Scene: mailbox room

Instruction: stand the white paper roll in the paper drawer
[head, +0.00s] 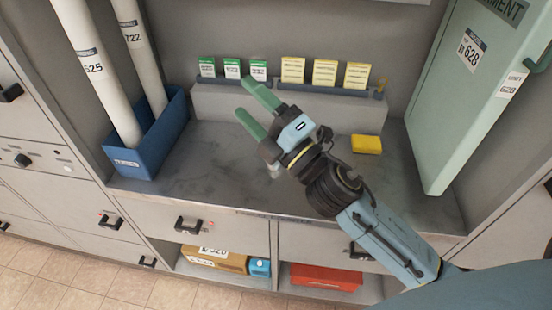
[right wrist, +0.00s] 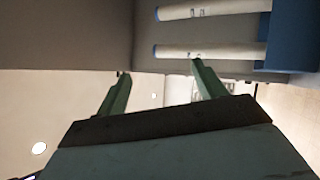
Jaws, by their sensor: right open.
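Two long white paper rolls lean in a blue bin at the left of the counter: the left roll (head: 92,72) reads 625, the right roll (head: 138,45) reads 722. The blue bin (head: 128,163) has a white label. In the right wrist view the rolls show as two white tubes (right wrist: 215,50) by the blue bin (right wrist: 290,40). My right gripper (head: 244,98) is open and empty above the counter, right of the rolls and apart from them. Closed drawers with black handles, such as one front (head: 160,217), lie under the counter; I cannot tell which is the paper drawer. My left gripper is not in view.
Green cards (head: 207,67) and yellow cards (head: 325,73) stand on a grey ledge at the back. A yellow block (head: 366,144) lies on the counter. A pale green cabinet door (head: 460,100) stands at right. A brown box (head: 213,260) and a red box (head: 326,277) sit below.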

